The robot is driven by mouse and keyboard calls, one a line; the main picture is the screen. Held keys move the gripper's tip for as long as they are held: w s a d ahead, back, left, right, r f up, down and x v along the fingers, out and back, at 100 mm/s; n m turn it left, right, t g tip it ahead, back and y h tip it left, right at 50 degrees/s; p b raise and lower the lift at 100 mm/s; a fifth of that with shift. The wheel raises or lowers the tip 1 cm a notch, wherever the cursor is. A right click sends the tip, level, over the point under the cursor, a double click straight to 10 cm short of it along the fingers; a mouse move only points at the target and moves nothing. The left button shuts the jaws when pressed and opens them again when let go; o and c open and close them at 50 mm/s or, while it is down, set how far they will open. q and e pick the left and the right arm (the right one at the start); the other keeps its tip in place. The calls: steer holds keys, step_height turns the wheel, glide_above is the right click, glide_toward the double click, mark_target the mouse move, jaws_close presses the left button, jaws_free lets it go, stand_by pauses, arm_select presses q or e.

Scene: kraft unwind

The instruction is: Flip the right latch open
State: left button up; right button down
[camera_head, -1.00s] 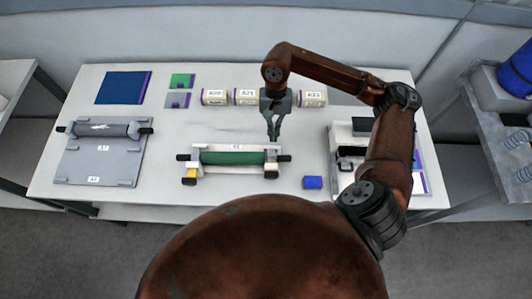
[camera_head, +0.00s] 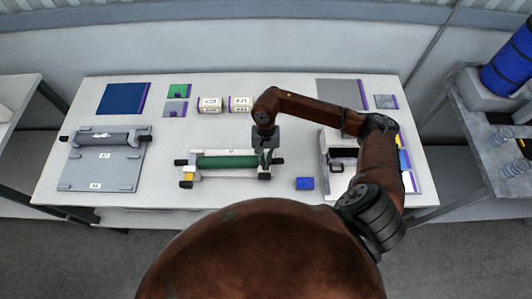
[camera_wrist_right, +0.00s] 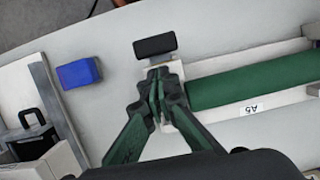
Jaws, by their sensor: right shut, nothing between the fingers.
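A green roll (camera_head: 228,162) lies across a white stand (camera_head: 215,178) at the middle of the table, with black shaft ends at both sides. My right gripper (camera_head: 265,160) is shut and empty, low at the stand's right end. In the right wrist view its fingertips (camera_wrist_right: 159,82) are together at the white end block, between the green roll (camera_wrist_right: 250,75) and the black shaft end (camera_wrist_right: 155,46). The right latch's yellow does not show; the gripper covers that spot. I cannot tell whether they touch. My left gripper is out of view.
A blue block (camera_head: 305,184) lies right of the stand. A tray with a black-handled item (camera_head: 343,153) is farther right, partly behind my arm. A grey board with a dark roll (camera_head: 100,134) is at left. Labelled boxes (camera_head: 240,104) stand at the back.

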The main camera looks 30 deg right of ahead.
mark_target(266, 177)
steer(key=shift+s+a, duration=0.2)
steer(key=shift+s, duration=0.05)
steer(key=shift+s+r, duration=0.1)
steer(key=shift+s, duration=0.25)
steer(key=shift+w, duration=0.1)
steer(key=shift+s+a, duration=0.35)
steer(key=shift+s, duration=0.15)
steer(key=shift+s+a+b, duration=0.3)
steer(key=shift+s, duration=0.25)
steer(key=shift+s+a+b, duration=0.25)
steer(key=shift+s+a, duration=0.05)
steer(key=shift+s, duration=0.25)
steer(key=shift+s+a, duration=0.15)
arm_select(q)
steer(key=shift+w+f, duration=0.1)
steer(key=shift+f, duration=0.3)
arm_select(e)
steer(key=v, duration=1.2)
